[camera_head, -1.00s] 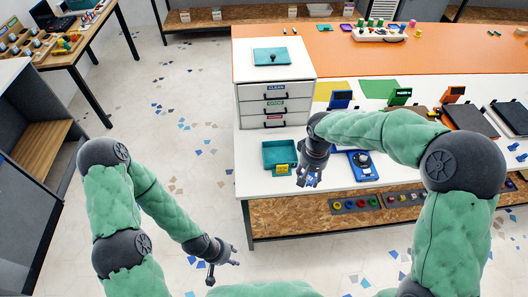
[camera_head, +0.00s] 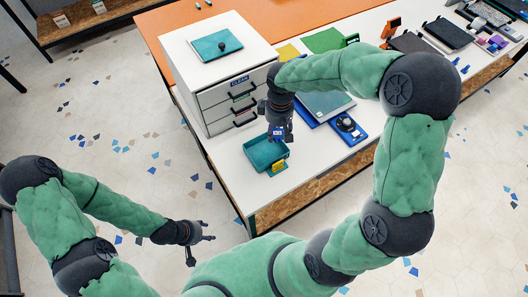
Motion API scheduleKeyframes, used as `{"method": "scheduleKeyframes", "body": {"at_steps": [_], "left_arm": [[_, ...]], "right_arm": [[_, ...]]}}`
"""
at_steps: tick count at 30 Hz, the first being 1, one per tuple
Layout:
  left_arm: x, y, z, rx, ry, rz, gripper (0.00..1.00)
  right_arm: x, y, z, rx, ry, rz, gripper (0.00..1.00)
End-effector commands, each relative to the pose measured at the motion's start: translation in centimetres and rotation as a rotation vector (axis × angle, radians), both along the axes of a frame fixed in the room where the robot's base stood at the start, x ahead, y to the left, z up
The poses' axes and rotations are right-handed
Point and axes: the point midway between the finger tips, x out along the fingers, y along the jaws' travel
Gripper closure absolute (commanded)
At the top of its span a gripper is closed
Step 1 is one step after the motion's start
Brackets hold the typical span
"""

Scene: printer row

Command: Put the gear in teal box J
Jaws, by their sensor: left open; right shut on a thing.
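The teal box (camera_head: 258,155) is a shallow open tray near the front corner of the white table, with a yellow tag (camera_head: 278,168) at its front right. The letter on the tag is too small to read. My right gripper (camera_head: 281,139) points down over the back right part of the box. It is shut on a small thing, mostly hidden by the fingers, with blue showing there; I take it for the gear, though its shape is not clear. My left gripper (camera_head: 207,238) is open and empty, low over the floor, away from the table.
A white drawer unit (camera_head: 222,75) stands just behind the box, with a teal panel (camera_head: 216,45) on top. A blue device with a round dial (camera_head: 346,125) lies right of the box. The floor at left is clear.

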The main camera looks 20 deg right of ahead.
Motion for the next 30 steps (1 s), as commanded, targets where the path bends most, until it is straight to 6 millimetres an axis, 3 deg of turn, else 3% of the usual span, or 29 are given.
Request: {"method": "scheduleKeyframes", "body": {"at_steps": [9,18,23,30], "left_arm": [[-0.1,0.0,-1.4,0.000,0.002,-0.001,0.50],[-0.1,0.0,-2.0,0.000,0.001,0.000,0.50],[-0.1,0.0,-2.2,0.000,0.001,0.000,0.50],[-0.1,0.0,-3.6,0.000,0.001,0.000,0.50]], "right_arm": [[-3.6,-5.1,-0.4,-0.001,-0.001,0.309,0.69],[-5.9,-7.5,-0.5,-0.004,0.000,0.506,0.69],[-5.9,-7.4,-0.8,-0.003,0.000,0.540,0.69],[-3.0,-3.9,-3.0,-0.003,0.001,0.546,0.69]]}}
